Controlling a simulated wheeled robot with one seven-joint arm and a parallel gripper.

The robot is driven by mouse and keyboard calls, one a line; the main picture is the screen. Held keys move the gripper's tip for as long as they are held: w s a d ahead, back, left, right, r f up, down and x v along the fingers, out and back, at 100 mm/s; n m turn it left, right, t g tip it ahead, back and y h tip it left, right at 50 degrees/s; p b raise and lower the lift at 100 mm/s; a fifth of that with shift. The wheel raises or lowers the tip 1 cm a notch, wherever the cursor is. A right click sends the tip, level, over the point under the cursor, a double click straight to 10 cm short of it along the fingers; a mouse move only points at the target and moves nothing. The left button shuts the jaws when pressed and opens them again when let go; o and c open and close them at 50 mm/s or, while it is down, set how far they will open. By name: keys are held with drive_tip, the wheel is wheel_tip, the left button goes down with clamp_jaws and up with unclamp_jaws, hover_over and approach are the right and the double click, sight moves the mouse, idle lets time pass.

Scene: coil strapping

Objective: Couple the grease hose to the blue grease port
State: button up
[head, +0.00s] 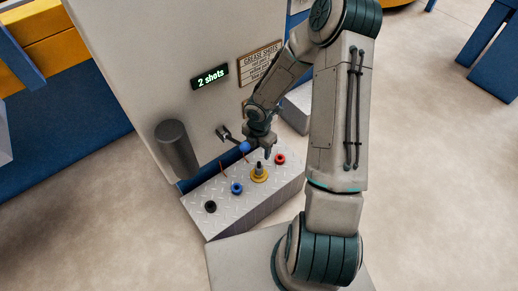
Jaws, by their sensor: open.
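The blue grease port (236,188) is a blue ring with a dark centre on top of the tread-plate block, between a black port (210,207) and a yellow port (259,174). Nothing stands on the blue port. A short grey upright piece, possibly the hose coupler, stands in the yellow port. My gripper (267,152) points down just above and behind that piece, near the red port (280,159). It is open; whether its fingers touch the grey piece I cannot tell. No hose line is clearly visible.
The cabinet wall behind carries a lit display reading "2 shots" (210,77) and a grease-shots sign (260,63). A dark grey cylinder (176,149) and a dark wall fitting (224,133) stand close behind the block. Floor at left is clear.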

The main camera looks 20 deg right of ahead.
sight(259, 163)
wheel_tip(259, 163, down, 13)
drive_tip(key=b, duration=0.6)
drive_tip(key=shift+r, duration=0.1)
clamp_jaws()
drive_tip(key=shift+r, duration=0.1)
drive_tip(key=shift+r+p, duration=0.45)
drive_tip(key=shift+r, duration=0.15)
